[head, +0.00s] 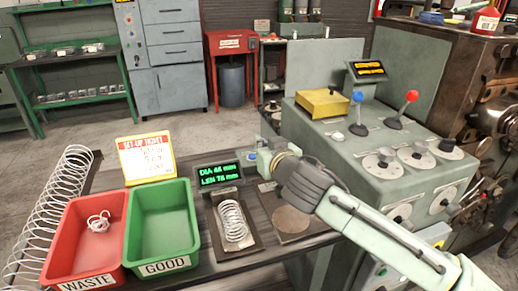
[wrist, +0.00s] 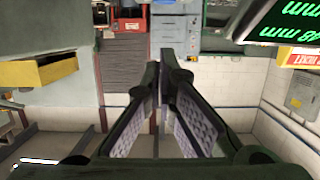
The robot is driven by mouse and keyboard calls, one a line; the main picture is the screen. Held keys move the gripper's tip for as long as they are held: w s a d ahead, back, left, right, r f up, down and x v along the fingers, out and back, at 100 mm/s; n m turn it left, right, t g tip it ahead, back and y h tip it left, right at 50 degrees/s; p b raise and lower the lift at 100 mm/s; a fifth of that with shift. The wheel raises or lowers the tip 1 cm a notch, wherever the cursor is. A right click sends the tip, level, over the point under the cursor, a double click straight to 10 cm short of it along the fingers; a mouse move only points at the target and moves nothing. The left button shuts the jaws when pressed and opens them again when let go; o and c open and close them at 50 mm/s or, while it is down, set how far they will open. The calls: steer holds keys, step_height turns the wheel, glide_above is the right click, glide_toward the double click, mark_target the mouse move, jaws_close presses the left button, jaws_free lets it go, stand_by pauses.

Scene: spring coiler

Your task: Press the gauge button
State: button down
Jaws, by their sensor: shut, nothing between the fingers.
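The gauge display (head: 217,174) stands at the back of the bench and reads DIA 46 mm, LEN 78 mm in green. It also shows upside down at the upper right of the wrist view (wrist: 290,22). A coiled spring (head: 233,220) lies on the plate in front of the display. My gripper (head: 261,158) is just right of the display; its fingers, shut and empty, run up the middle of the wrist view (wrist: 164,75). I cannot make out the gauge button clearly; my gripper and wrist cover part of that area. I cannot tell whether the fingertips touch anything.
A red WASTE bin (head: 60,240) holds a tangled spring; the green GOOD bin (head: 160,238) beside it is empty. A SET-UP TICKET (head: 147,157) stands behind them. The machine console (head: 335,140) with blue and red levers rises at right. A round plate (head: 292,221) lies below my wrist.

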steer(key=shift+b+v, duration=0.5)
steer(key=shift+v, duration=2.3)
steer(key=shift+w, duration=0.1)
